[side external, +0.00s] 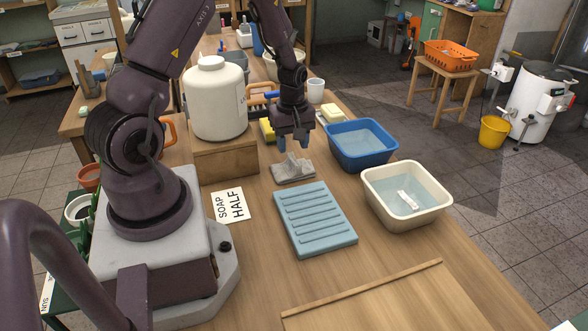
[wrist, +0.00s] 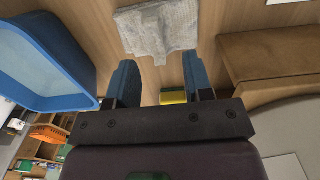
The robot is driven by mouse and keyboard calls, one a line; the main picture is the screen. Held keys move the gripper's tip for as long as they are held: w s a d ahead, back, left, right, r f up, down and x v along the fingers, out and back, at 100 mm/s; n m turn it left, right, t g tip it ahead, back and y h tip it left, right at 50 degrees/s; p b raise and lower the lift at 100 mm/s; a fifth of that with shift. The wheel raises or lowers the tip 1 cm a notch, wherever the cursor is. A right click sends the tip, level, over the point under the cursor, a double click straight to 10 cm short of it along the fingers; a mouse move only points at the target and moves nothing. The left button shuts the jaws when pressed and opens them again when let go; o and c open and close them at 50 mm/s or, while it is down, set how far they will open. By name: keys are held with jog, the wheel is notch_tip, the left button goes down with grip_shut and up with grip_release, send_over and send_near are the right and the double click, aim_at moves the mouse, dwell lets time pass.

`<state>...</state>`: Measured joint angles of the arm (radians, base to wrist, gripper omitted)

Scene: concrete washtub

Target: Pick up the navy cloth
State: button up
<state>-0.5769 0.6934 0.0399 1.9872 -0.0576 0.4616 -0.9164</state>
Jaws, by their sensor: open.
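No cloth that is clearly navy shows in either view. A crumpled light grey cloth (side external: 293,171) lies on the wooden table, with a raised peak in its middle. It also shows at the top of the wrist view (wrist: 158,28), its narrow end pointing toward my fingers. My gripper (side external: 294,146) points down just above the grey cloth, its two blue fingertips apart. In the wrist view, my gripper (wrist: 160,78) is open, with nothing held between the fingers.
A blue basin (side external: 362,145) and a cream basin (side external: 407,196) of water stand to the right. A blue ribbed board (side external: 314,219) lies in front. A white jar (side external: 215,100) on a wooden block (side external: 225,162) stands left. A yellow sponge (side external: 268,131) lies behind.

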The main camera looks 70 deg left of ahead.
aim_at(294, 159)
jog(key=f, duration=0.5)
jog(key=shift+w+a+f, duration=0.15)
jog(key=shift+w, duration=0.1)
grip_shut()
